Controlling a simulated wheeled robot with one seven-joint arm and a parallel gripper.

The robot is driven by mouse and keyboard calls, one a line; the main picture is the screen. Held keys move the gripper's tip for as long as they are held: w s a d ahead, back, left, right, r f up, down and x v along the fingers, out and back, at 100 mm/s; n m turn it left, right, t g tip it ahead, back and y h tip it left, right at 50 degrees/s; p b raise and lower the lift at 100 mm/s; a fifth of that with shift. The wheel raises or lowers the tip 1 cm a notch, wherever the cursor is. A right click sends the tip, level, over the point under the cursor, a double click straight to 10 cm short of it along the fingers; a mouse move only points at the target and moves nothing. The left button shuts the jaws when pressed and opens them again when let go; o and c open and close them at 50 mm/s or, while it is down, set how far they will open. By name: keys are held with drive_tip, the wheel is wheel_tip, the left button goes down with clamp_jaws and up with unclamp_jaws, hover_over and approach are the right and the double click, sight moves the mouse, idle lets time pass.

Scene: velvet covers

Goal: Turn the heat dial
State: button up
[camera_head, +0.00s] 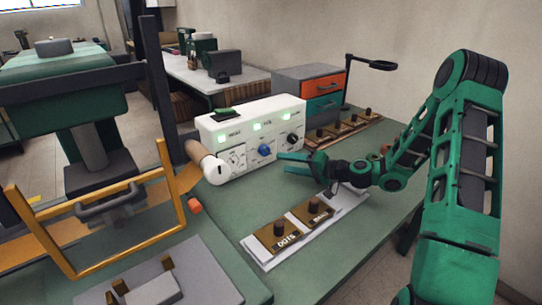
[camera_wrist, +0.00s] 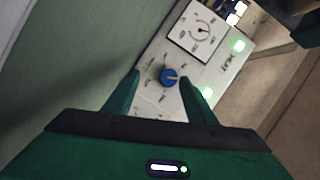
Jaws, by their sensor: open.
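A white control box (camera_head: 257,112) stands on the green bench with a blue dial (camera_head: 264,150) at the middle of its front face. The blue dial also shows in the wrist view (camera_wrist: 169,77), between my two fingers in the picture. A black dial (camera_head: 293,139) sits to its right and a gauge (camera_head: 235,158) to its left. I cannot see any contact.
An orange and teal drawer unit (camera_head: 311,90) stands behind.

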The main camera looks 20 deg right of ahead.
sight(267, 152)
drive_tip(key=n+h, duration=0.1)
drive_tip(key=a+r+n, duration=0.1)
drive_tip(key=n, duration=0.1)
drive_tip(key=shift+s+a+r+h, duration=0.15)
drive_tip(key=shift+s+h, duration=0.1)
drive_tip(key=shift+h, duration=0.15)
wheel_tip(267, 152, up, 4)
drive_tip(key=s+n+h, duration=0.1)
drive_tip(key=n+h, duration=0.2)
drive_tip(key=n, duration=0.3)
drive_tip(key=shift+t, duration=0.4)
drive_tip(key=x, duration=1)
drive_tip(key=shift+a+f, duration=0.15)
drive_tip(key=shift+f, duration=0.1)
drive_tip(key=c, duration=1)
